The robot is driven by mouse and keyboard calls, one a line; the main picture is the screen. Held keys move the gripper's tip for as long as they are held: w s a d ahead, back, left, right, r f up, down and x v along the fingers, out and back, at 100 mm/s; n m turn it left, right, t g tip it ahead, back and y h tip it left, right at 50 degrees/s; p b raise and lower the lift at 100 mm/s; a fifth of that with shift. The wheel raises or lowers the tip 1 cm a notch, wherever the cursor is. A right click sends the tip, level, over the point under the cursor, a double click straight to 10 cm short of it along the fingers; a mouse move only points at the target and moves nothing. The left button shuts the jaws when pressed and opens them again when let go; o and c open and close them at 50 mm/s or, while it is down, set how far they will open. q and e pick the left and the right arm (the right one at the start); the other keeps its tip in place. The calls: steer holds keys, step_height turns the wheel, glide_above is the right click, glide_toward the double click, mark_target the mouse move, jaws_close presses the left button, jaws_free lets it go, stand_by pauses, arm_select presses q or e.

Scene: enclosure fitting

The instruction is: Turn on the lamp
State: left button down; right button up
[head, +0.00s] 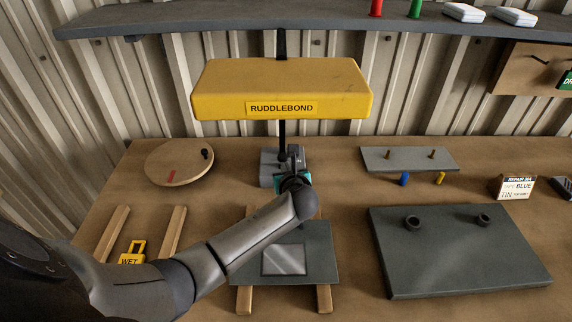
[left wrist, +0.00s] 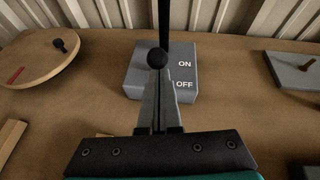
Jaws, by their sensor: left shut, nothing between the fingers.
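The lamp has a yellow shade (head: 282,88) marked RUDDLEBOND, on a dark post above a grey base (head: 268,168). No glow shows under the shade. In the left wrist view the base (left wrist: 183,72) carries the words ON and OFF, ON farther back. A black ball knob (left wrist: 157,58) shows left of ON; its lever is hidden behind my fingers. My left gripper (left wrist: 158,88) is shut and empty, its fingertips just below the knob in the picture; I cannot tell if they touch it. In the head view the left gripper (head: 293,160) is at the base's front. My right gripper is not in view.
A round board (head: 180,163) lies at the left and a grey panel with two rings (head: 460,255) at the right. A dark plate (head: 318,238) on wooden strips lies under my arm. A shelf (head: 200,18) runs along the back above the shade.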

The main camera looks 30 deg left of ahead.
mark_target(284, 155)
arm_select(q)
steer(key=shift+w+a+r+g+h+p, duration=0.3)
steer(key=shift+w+r+g+h+p, duration=0.25)
steer(key=shift+p, duration=1.35)
steer(key=shift+w+a+r+g+h+p, duration=0.35)
steer(key=shift+r+g+p, duration=0.35)
steer(key=shift+p, duration=1.15)
steer(key=shift+w+a+r+g+p, duration=0.15)
steer(key=shift+w+p, duration=0.2)
steer(key=shift+p, duration=0.15)
steer(key=shift+w+a+r+g+p, duration=0.15)
steer(key=shift+w+p, duration=0.15)
steer(key=shift+p, duration=0.15)
steer(key=shift+w+a, duration=0.15)
steer(key=shift+w, duration=0.1)
steer(key=shift+w+a+r+b, duration=0.1)
steer(key=shift+w+a+b, duration=0.3)
steer(key=shift+w, duration=0.35)
steer(key=shift+w+a+b, duration=0.35)
steer(key=shift+w+a, duration=0.15)
steer(key=shift+w, duration=0.25)
steer(key=shift+w+a+r+b, duration=0.1)
steer(key=shift+w+a+b, duration=0.3)
steer(key=shift+w, duration=0.35)
steer(key=shift+a, duration=0.1)
